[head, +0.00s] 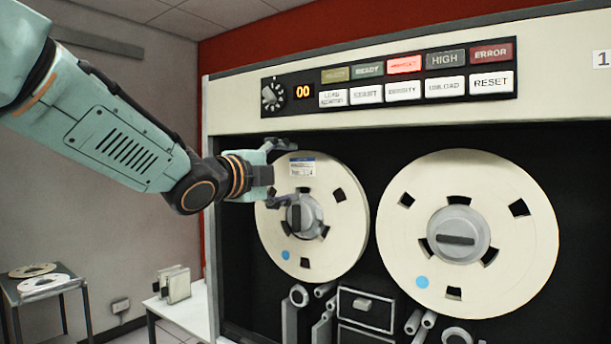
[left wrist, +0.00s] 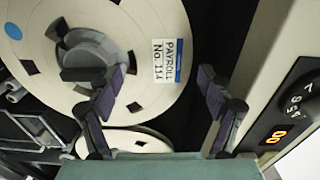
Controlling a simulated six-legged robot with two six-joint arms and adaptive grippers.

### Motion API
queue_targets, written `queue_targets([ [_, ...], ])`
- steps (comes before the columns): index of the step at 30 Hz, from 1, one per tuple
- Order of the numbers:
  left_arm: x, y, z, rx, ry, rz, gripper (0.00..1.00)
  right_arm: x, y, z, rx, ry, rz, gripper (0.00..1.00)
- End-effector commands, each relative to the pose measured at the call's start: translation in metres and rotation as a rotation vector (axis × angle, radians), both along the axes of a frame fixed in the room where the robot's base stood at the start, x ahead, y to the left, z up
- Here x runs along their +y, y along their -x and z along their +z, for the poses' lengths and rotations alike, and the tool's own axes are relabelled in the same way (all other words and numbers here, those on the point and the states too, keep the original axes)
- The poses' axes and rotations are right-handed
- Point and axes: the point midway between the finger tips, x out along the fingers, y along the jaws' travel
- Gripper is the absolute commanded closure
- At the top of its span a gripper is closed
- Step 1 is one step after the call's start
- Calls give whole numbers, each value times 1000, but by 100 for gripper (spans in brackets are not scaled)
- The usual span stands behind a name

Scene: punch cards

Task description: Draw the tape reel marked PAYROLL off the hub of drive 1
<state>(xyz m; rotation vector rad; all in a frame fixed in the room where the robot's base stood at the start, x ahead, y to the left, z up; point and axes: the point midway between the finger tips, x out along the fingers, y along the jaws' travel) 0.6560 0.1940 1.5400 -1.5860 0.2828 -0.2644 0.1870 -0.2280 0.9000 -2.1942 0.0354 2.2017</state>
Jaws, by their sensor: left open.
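The cream PAYROLL reel (head: 335,235) sits on the left grey hub (head: 304,215) of drive 1 (head: 330,112). Its white and blue label, reading PAYROLL No. 114, shows in the left wrist view (left wrist: 166,62). My left gripper (head: 284,172) is open in front of the reel's upper left part. In the left wrist view, its fingers (left wrist: 161,80) stand apart with the label between them, one finger near the hub and the other by the outer rim. I cannot tell whether either finger touches the reel. My right gripper is not in view.
A second cream reel (head: 505,225) sits on the drive's right hub (head: 458,240). A control panel (head: 388,78) with buttons and a lit red lamp is above. At the left are a white table (head: 186,312) with upright boxes and a dark stand with flat reels (head: 45,284).

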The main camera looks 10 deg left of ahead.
Motion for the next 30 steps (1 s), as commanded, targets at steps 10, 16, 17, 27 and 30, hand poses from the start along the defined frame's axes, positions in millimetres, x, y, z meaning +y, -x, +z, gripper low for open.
queue_targets([
  [10,-12,-35,5,-1,-1,-2,21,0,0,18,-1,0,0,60],
  [16,-17,-47,5,-1,-1,-2,21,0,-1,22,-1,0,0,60],
  [17,-17,-48,5,-1,-1,-2,21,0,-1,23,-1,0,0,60],
  [27,-19,-52,4,-3,1,-2,21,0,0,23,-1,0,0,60],
  [30,-19,-52,4,-3,1,-2,24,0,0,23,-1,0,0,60],
])
